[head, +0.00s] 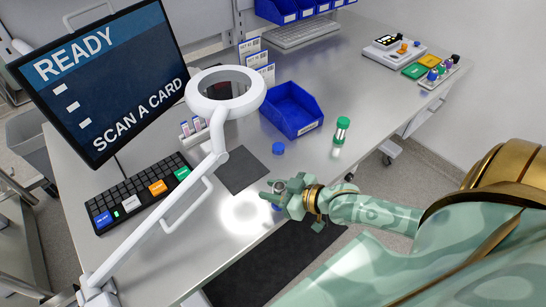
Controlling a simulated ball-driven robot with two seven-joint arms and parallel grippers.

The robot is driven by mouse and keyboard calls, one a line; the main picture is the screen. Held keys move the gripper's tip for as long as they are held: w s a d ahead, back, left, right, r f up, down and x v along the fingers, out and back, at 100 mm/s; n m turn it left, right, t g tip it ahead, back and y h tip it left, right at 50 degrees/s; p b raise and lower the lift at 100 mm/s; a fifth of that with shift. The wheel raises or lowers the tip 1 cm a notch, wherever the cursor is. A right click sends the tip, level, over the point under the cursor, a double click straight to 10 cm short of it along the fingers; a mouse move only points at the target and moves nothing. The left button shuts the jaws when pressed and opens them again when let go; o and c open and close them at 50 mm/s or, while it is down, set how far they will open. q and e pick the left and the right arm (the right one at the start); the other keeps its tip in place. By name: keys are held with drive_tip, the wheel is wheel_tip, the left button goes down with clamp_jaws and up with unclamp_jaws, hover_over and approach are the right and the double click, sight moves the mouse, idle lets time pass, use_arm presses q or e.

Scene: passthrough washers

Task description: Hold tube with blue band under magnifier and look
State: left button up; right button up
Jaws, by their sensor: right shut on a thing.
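My right gripper (275,191) is low over the table's near edge, right of a bright light spot. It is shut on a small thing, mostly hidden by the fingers. A round grey end shows on top and a bit of blue (277,207) below, so it looks like the tube with the blue band. The magnifier (247,104) is a white ring lens on a jointed white arm, up and left of the gripper in the picture. The held thing is not seen through the lens. My left gripper is out of view.
A dark mat (241,170) lies left of the gripper. A keyboard (140,196) and a monitor (100,80) are at left. The lamp arm (165,231) crosses the left side.

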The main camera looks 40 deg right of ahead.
drive_tip(key=shift+w+f+b, duration=0.2)
drive_tip(key=shift+w+b, duration=0.4)
drive_tip(key=shift+w, duration=0.4)
drive_tip(key=w+b, duration=0.1)
drive_tip(key=w, duration=0.1)
drive_tip(key=w+b, duration=0.4)
drive_tip(key=w, duration=0.1)
drive_tip(key=shift+a, duration=0.35)
drive_tip(key=w, duration=0.2)
drive_tip(key=w+b, duration=0.1)
drive_tip(key=w, duration=0.5)
drive_tip(key=shift+w+a+r+b, duration=0.1)
drive_tip(key=shift+w+a+b, duration=0.1)
drive_tip(key=shift+a+b, duration=0.15)
use_arm(q)
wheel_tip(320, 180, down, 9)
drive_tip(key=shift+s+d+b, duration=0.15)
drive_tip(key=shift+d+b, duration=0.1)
drive_tip(key=shift+b, duration=0.2)
use_arm(e)
drive_tip(key=shift+w, duration=1.05)
drive_tip(key=shift+r, duration=0.1)
